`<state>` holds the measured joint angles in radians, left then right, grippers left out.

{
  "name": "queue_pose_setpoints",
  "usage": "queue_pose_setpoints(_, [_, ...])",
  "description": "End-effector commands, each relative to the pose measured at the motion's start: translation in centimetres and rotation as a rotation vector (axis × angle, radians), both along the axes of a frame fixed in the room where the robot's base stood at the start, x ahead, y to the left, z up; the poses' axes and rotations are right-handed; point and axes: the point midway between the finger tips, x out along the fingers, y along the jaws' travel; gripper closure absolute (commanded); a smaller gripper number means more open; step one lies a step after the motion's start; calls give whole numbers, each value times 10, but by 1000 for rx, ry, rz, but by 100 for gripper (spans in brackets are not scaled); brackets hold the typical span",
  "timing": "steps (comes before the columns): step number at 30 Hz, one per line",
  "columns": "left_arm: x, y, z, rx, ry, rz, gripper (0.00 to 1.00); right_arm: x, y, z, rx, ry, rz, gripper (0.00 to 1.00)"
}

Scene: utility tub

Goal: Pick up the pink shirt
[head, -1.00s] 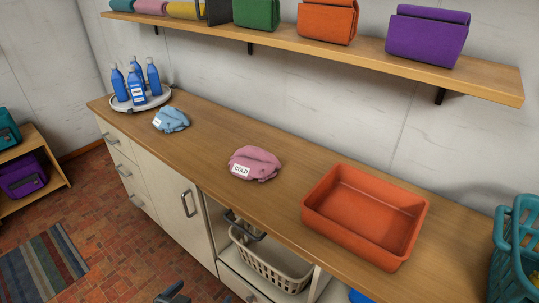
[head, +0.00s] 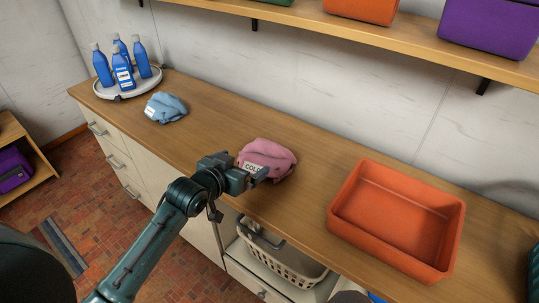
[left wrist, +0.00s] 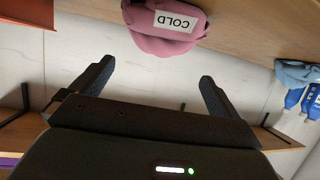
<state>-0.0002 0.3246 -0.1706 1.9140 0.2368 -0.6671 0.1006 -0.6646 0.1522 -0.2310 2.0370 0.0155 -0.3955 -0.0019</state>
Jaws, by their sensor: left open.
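The pink shirt (head: 272,156) is a crumpled bundle with a white COLD label, lying on the wooden counter (head: 205,126). In the left wrist view the pink shirt (left wrist: 160,40) appears at the top, just beyond the fingertips. My left gripper (head: 250,178) is at the front edge of the counter, right by the shirt's near side. In the left wrist view its two fingers (left wrist: 157,80) are spread wide with nothing between them. In the head view the gripper covers part of the shirt's near left side. My right gripper does not show.
An orange tub (head: 345,210) stands on the counter to the right. A light blue cloth (head: 166,107) and a round tray (head: 106,90) with several blue bottles are to the left. A laundry basket (head: 280,262) sits on the shelf below. A wall shelf (head: 400,45) runs above.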

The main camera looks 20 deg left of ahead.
Motion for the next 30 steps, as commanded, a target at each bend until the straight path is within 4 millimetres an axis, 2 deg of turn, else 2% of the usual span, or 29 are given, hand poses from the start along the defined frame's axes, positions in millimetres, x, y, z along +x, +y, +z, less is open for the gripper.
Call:
queue_pose_setpoints(3, [21,-5,-8,0,-2,0,0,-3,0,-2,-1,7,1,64])
queue_pose_setpoints(9, [51,-11,-22,-1,0,0,0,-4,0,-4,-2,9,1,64])
queue_pose_setpoints(17, [66,-15,-29,1,0,-1,0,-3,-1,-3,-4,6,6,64])
queue_pose_setpoints(30, [107,-24,-50,-1,-2,-1,0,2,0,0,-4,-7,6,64])
